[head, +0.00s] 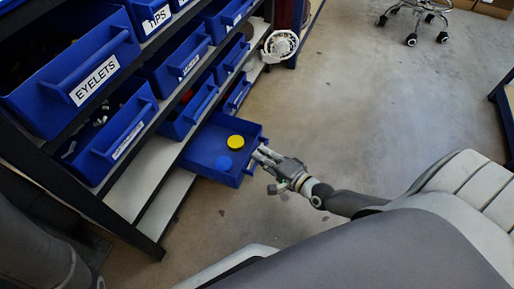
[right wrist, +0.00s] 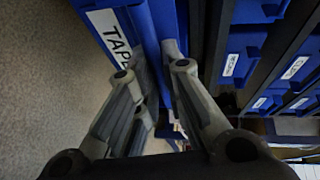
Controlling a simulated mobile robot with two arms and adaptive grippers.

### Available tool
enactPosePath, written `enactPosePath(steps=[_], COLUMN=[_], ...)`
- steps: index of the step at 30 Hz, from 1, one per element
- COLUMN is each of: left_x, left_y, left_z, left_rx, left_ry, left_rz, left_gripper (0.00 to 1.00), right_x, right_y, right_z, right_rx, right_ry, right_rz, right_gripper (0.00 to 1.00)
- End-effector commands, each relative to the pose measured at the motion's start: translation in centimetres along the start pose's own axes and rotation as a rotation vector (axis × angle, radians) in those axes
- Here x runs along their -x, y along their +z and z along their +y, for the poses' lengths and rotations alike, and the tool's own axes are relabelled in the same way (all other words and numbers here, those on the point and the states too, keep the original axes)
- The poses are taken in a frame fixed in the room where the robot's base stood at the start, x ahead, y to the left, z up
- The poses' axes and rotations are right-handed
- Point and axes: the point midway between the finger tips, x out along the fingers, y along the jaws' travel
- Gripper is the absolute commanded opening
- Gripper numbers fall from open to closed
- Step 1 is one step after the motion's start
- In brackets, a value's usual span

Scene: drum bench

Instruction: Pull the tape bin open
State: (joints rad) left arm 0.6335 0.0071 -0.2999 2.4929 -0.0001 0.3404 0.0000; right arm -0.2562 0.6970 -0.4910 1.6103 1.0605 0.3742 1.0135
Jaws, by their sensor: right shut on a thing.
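The tape bin (head: 205,150) is a blue open-topped drawer low on the rack, pulled well out over the floor. A yellow disc (head: 236,142) and a blue disc (head: 223,163) lie inside it. My right gripper (head: 262,155) is at the bin's front and shut on its handle. The fingers are either side of the handle bar (right wrist: 172,50). My left gripper is not in view.
The rack holds several other blue bins, including one labelled EYELETS (head: 95,80), above and left of the tape bin. A white fan-like object (head: 281,46) stands at the rack's far end. A wheeled chair base (head: 418,12) is far back. The concrete floor (head: 370,110) on the right is clear.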

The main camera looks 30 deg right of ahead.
Motion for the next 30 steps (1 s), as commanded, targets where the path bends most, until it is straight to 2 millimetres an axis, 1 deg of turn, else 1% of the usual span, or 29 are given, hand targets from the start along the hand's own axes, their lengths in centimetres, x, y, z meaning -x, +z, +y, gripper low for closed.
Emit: enactPosePath(steps=[8, 9, 14, 24, 27, 30], left_x=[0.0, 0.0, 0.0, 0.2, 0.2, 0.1], left_y=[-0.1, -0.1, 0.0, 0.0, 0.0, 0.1], left_z=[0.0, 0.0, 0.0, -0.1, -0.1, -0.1], left_rx=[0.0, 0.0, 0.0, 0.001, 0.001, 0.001], left_ry=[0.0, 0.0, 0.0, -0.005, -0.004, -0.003], left_rz=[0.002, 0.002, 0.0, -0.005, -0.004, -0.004], left_gripper=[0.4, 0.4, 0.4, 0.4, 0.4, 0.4], right_x=[0.1, 0.0, 0.0, 0.1, 0.8, 2.0], right_y=[0.0, 0.0, 0.0, 0.0, 0.0, 0.0], right_z=[0.1, 0.1, 0.1, 0.0, 0.1, 0.1], right_rx=[-0.001, -0.001, 0.0, 0.0, 0.0, 0.0], right_ry=[0.001, 0.001, 0.001, 0.0, 0.001, 0.003], right_rz=[0.0, 0.0, 0.0, 0.0, 0.0, 0.0], right_gripper=[0.0, 0.11, 0.32, 0.32, 0.32, 0.32])
